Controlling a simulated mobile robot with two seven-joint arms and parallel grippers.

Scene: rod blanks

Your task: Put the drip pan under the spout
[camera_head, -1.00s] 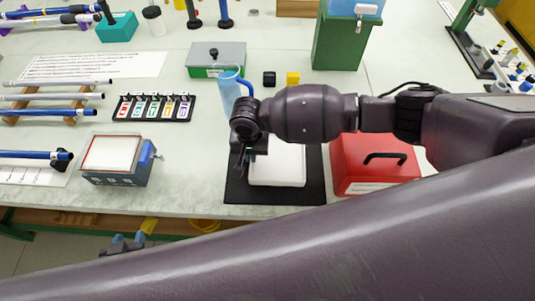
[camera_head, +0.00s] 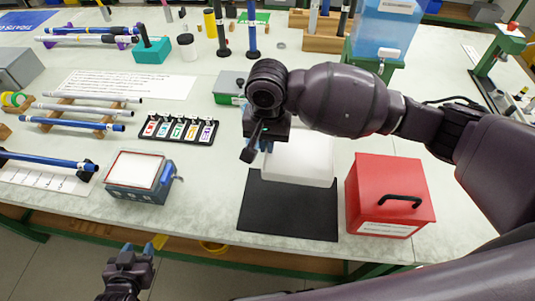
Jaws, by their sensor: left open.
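The white drip pan (camera_head: 300,160) is a shallow rectangular tray in the middle of the head view. It appears raised over the back of the black mat (camera_head: 285,215). My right gripper (camera_head: 262,146) is at the pan's left edge and appears shut on it; its fingertips are partly hidden. The spout (camera_head: 388,54) is a white tap low on the blue water tank (camera_head: 388,28) at the back right. The tank stands on a green stand (camera_head: 360,60), partly hidden by my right arm. My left gripper (camera_head: 127,260) is open and empty, below the table's front edge.
A red box (camera_head: 390,180) with a black handle stands right of the mat. A grey-green box (camera_head: 228,88) and a rack of coloured labelled slots (camera_head: 178,131) are on the left. A blue-grey box with a pale top (camera_head: 138,172) stands near the front edge.

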